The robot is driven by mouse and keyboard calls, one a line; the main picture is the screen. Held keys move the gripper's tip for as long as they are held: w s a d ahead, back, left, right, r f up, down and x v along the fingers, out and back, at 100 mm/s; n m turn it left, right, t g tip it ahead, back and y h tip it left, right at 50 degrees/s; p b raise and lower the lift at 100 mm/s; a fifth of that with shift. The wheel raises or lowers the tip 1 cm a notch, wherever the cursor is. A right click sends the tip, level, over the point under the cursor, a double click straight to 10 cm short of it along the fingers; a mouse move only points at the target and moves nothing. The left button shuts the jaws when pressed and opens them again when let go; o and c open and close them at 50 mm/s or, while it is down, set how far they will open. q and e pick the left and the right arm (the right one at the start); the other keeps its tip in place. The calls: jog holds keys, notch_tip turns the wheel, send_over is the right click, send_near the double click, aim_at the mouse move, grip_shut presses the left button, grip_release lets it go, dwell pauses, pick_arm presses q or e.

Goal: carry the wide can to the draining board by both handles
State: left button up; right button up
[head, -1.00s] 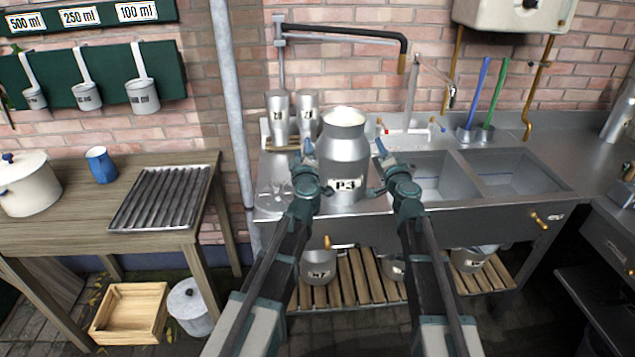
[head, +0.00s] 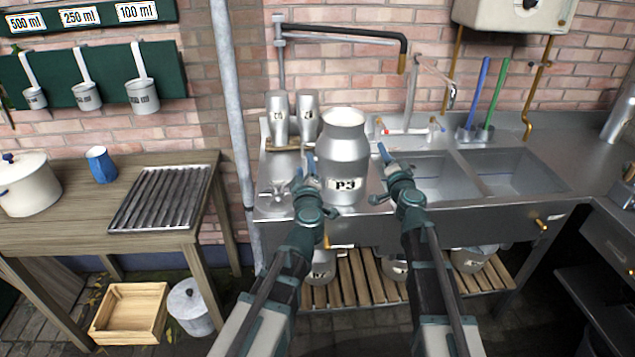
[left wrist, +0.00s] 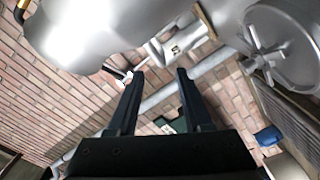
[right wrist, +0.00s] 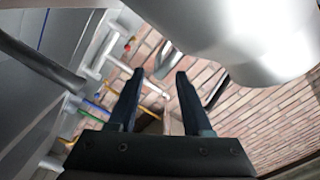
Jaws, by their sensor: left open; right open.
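The wide can (head: 344,160), a silver churn labelled P3, stands upright on the steel sink top, left of the basins. Its body also shows in the left wrist view (left wrist: 85,30) and right wrist view (right wrist: 235,35). My left gripper (head: 312,162) is open beside the can's left side. My right gripper (head: 384,154) is open beside its right side. A dark curved bar, perhaps a handle, shows by the can in the right wrist view, not between the fingers. I cannot make out the left handle. The ribbed draining board (head: 160,198) lies on the wooden table at left.
Two narrow cans (head: 278,115) stand behind the can's left. A silver spoked disc (head: 277,192) lies left of it. Sink basins (head: 430,178) are at right. A blue mug (head: 101,165) and white pot (head: 25,183) stand near the board. A vertical pipe (head: 232,110) rises between table and sink.

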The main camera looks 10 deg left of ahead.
jog(key=v, duration=0.9)
jog(key=shift+s, duration=0.1)
pick_arm(q)
jog(key=s+a, duration=0.3)
jog(key=s, duration=0.1)
jog(key=shift+s+a, duration=0.3)
jog(key=shift+a, duration=0.1)
pick_arm(e)
jog(key=s+d, duration=0.3)
jog(key=d, duration=0.1)
jog(key=shift+s+d, duration=0.35)
jog(key=shift+d, duration=0.05)
dwell(0.5)
